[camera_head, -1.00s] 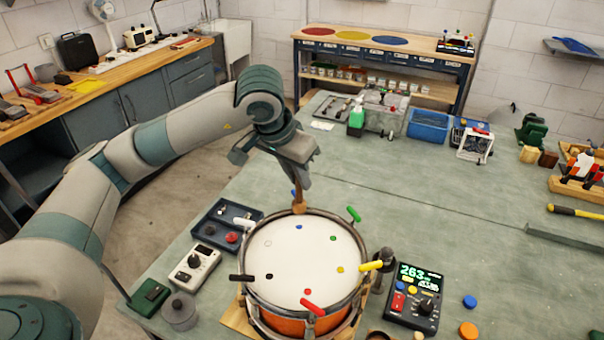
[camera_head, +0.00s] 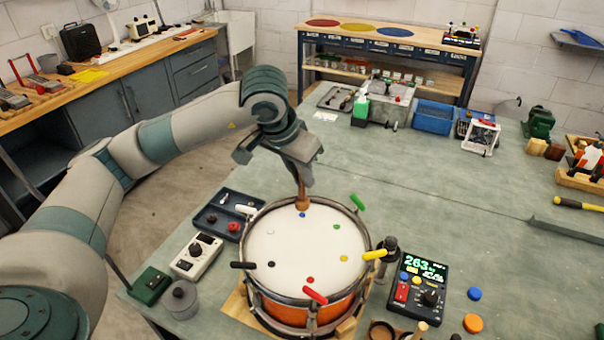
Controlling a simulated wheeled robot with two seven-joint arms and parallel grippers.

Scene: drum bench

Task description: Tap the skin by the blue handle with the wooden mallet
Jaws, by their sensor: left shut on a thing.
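The drum (camera_head: 305,250) stands on the bench with a white skin and an orange shell. Around its rim are black (camera_head: 243,265), white (camera_head: 245,209), green (camera_head: 357,202), yellow (camera_head: 375,254) and red (camera_head: 315,295) handles. I cannot make out a blue handle; the far rim is partly covered by my gripper and the mallet. A blue dot (camera_head: 302,215) marks the skin near that far rim. My left gripper (camera_head: 301,182) is shut on the wooden mallet (camera_head: 302,203), its head down just beyond the blue dot. I cannot tell whether it touches the skin. My right gripper is out of view.
A meter (camera_head: 418,284) reading 263 stands right of the drum. A dark tray (camera_head: 208,222) and a white control box (camera_head: 196,256) stand left of it. A blue bin (camera_head: 434,115) is at the back.

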